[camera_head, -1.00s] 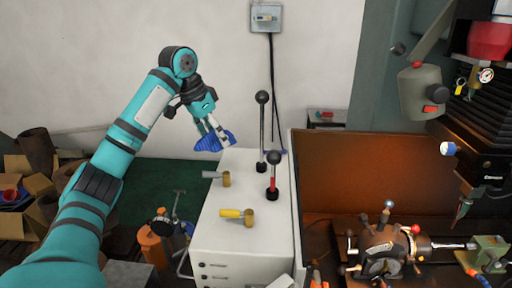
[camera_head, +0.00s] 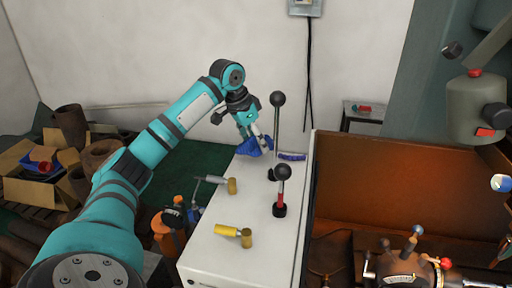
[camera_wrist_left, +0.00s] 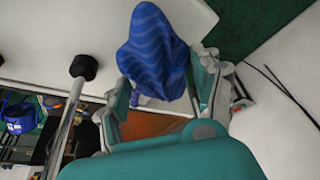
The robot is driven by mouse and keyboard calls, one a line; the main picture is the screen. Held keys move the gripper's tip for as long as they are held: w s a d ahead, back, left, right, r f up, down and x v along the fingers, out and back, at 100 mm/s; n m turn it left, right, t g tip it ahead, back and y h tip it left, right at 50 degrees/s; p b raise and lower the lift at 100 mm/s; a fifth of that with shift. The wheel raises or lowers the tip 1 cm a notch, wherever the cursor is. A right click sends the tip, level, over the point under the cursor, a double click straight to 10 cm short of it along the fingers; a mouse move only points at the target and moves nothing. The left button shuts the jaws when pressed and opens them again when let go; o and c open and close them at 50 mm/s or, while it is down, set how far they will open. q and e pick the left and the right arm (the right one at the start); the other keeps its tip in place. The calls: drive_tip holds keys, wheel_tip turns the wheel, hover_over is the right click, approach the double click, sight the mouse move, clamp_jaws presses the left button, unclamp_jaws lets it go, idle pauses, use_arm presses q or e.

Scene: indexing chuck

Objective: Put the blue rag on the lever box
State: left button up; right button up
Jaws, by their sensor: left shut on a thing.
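The blue rag (camera_head: 254,145) hangs crumpled in my left gripper (camera_head: 254,132), which is shut on it. It is over the far left part of the lever box (camera_head: 218,262), a white box with two black-knobbed levers. I cannot tell whether the rag touches the box top. In the left wrist view the wavy-striped rag (camera_wrist_left: 158,55) sits between the fingers of the gripper (camera_wrist_left: 165,85) and hides part of the white top. My right gripper is not in view.
Two hammers with brass-coloured heads, one grey-handled (camera_head: 232,186) and one yellow-handled (camera_head: 246,238), lie on the box top. The short red-based lever (camera_head: 281,190) stands to their right. A brown-walled machine tray (camera_head: 400,185) adjoins on the right. Cardboard boxes (camera_head: 30,190) stand at left.

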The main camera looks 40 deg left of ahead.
sight(254, 145)
use_arm(q)
wheel_tip(254, 145, down, 3)
drive_tip(key=shift+w+d+f+p, duration=0.1)
drive_tip(key=shift+w+f+p, duration=0.05)
drive_tip(key=shift+p, duration=0.25)
drive_tip(key=shift+f, duration=0.15)
drive_tip(key=o, duration=1)
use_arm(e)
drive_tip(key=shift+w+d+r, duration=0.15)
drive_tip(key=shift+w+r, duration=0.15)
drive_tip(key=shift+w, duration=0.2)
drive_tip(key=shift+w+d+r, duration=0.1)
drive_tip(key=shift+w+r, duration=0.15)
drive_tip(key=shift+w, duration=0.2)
use_arm(q)
drive_tip(key=shift+r, duration=0.25)
drive_tip(key=b+v, duration=0.2)
drive_tip(key=v, duration=0.8)
drive_tip(key=shift+s+r+b, duration=0.25)
drive_tip(key=shift+r+b, duration=0.05)
drive_tip(key=shift+b, duration=0.1)
drive_tip(key=shift+s+r, duration=0.2)
drive_tip(key=shift+r, duration=0.3)
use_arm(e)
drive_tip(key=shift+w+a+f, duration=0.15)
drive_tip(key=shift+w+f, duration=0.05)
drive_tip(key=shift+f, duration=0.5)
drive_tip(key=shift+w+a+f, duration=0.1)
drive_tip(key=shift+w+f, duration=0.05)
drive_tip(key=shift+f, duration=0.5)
